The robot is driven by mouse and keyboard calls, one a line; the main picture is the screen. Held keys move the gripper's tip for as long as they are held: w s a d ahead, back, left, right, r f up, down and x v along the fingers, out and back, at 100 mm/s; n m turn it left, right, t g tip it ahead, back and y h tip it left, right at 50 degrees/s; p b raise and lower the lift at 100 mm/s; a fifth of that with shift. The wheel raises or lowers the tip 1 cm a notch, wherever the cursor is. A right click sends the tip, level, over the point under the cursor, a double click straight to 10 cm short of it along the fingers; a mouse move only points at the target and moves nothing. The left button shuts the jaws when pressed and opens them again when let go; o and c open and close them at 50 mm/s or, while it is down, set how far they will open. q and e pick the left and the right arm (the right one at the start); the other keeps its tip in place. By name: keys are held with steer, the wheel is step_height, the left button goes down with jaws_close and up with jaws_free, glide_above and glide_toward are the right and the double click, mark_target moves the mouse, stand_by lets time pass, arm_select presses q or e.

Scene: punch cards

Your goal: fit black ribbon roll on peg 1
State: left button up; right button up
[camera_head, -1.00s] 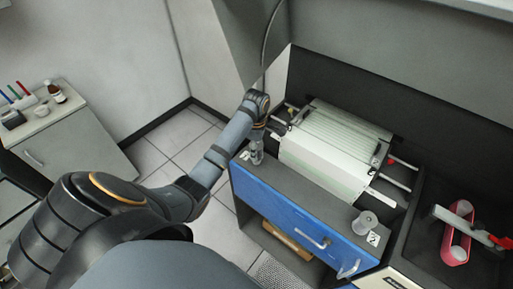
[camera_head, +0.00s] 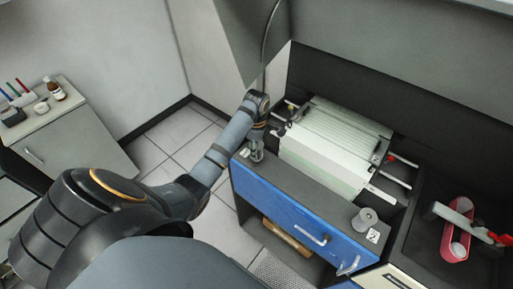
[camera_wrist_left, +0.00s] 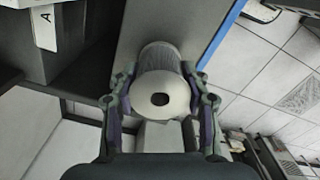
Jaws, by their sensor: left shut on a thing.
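In the head view my left gripper (camera_head: 257,150) is low over the left end of the grey ledge of the machine. In the left wrist view the gripper (camera_wrist_left: 160,105) is shut on a roll (camera_wrist_left: 162,84) with a pale round end, a dark centre hole and a grey side. I cannot tell if this is the black ribbon roll; its ribbon does not look clearly black. I cannot tell whether it touches the ledge. A small grey spool-like piece (camera_head: 366,218) stands at the ledge's right end, beside a small white label (camera_head: 373,236). No peg can be made out for certain. My right gripper is out of view.
A ribbed pale cover with metal rods (camera_head: 335,150) lies behind the ledge. Blue drawer fronts (camera_head: 280,205) are below it. A pink belt unit (camera_head: 456,235) stands at the right. A white label marked A (camera_wrist_left: 44,27) shows in the wrist view.

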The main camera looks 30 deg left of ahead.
arm_select(q)
steer(key=shift+f, duration=0.6)
steer(key=o, duration=1.3)
steer(key=shift+r, duration=0.1)
step_height(320, 180, up, 7)
steer(key=shift+r, duration=0.15)
